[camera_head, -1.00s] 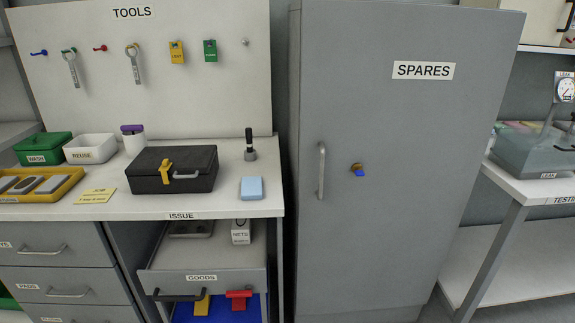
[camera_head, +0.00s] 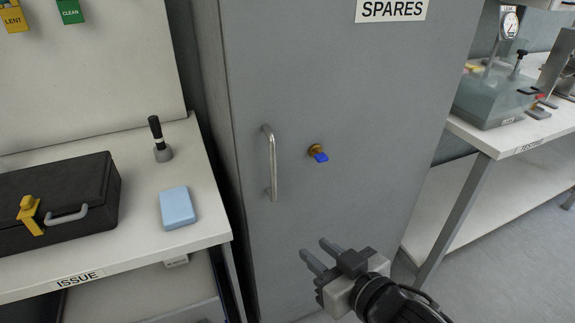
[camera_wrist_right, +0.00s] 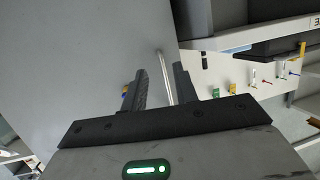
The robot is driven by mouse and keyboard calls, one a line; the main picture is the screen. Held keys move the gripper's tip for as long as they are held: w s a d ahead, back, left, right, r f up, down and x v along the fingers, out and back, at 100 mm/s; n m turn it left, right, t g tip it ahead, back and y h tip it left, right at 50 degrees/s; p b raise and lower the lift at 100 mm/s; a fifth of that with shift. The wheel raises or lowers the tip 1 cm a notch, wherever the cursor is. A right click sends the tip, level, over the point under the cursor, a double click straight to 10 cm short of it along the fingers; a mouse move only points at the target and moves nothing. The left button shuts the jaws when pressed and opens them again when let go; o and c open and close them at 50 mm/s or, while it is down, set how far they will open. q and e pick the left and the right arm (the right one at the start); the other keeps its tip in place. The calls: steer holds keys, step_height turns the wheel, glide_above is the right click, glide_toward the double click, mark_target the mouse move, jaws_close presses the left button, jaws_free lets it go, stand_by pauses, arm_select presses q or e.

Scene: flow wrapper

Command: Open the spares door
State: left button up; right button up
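The grey spares door (camera_head: 345,100) is shut and carries a white SPARES label (camera_head: 391,9). Its upright metal bar handle (camera_head: 270,163) is near the left edge. A brass lock with a blue key (camera_head: 319,154) is right of the handle. My right gripper (camera_head: 315,257) is below and right of the handle, apart from it, its two fingers spread and nothing between them. In the right wrist view the handle (camera_wrist_right: 165,76) shows beyond the open fingers (camera_wrist_right: 160,88), and the blue key is partly hidden behind one finger. My left gripper is in no frame.
The ISSUE bench (camera_head: 140,255) stands left of the cabinet, with a black case (camera_head: 75,200), a light blue block (camera_head: 177,207) and a black-handled stamp (camera_head: 160,140) on it. The testing bench (camera_head: 490,140) stands to the right. The space before the door is clear.

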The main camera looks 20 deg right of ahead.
mark_target(275, 164)
step_height(275, 164, up, 9)
steer(key=w+t+y+b, duration=0.1)
steer(key=w+t+b, duration=0.1)
steer(key=t, duration=0.1)
steer(key=x, duration=0.5)
steer(key=p+x, duration=0.1)
steer(key=x, duration=0.9)
steer(key=shift+w+d+p, duration=0.15)
steer(key=shift+d+p, duration=0.2)
steer(key=shift+n, duration=0.3)
jaws_close()
